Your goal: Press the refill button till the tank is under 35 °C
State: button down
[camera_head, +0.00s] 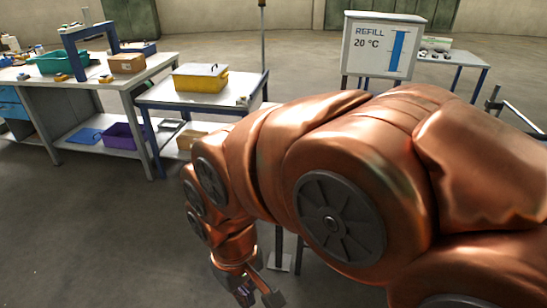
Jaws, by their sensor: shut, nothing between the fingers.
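A white sign (384,47) at the upper right reads "REFILL 20 °C" beside a tall blue bar. My gripper (258,292) is at the bottom centre, below my copper-coloured arm, pointing down over the grey floor. It is shut and holds nothing. I cannot make out a refill button or a tank in this view. My arm covers much of the right side and hides what stands below the sign.
A table with a yellow bin (200,78) stands at upper centre. A workbench (140,78) with a teal tray (55,62) and a cardboard box (127,63) is at the left. Another table (460,57) stands behind the sign. The floor (90,240) at lower left is clear.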

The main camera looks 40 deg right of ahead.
jog(key=w+d+f+m+t+h+b, duration=0.1)
jog(key=w+d+f+t+b, duration=0.3)
jog(key=w+d+b, duration=0.45)
jog(key=w+d+f+m+t+h+b, duration=0.1)
jog(key=w+d+f+t+h+b, duration=0.25)
jog(key=w, duration=0.75)
jog(key=w+d+f+m+t+b, duration=0.2)
jog(key=w+d+f+t+b, duration=0.2)
jog(key=w+d+f+b, duration=0.45)
jog(key=w+d+r+t+h+b, duration=0.1)
jog(key=w+d+t+h+b, duration=0.4)
jog(key=w+d+b, duration=0.55)
jog(key=s+d+t+b, duration=0.6)
jog(key=d+t+b, duration=0.1)
jog(key=b, duration=0.4)
jog(key=shift+s+d+h, duration=0.15)
jog(key=shift+d+h, duration=0.2)
jog(key=shift+d, duration=0.1)
jog(key=shift+d+t, duration=0.15)
jog(key=shift+t, duration=0.1)
jog(key=w+d+p, duration=0.1)
jog(key=w+d, duration=0.4)
jog(key=d, duration=0.2)
jog(key=shift+w, duration=0.1)
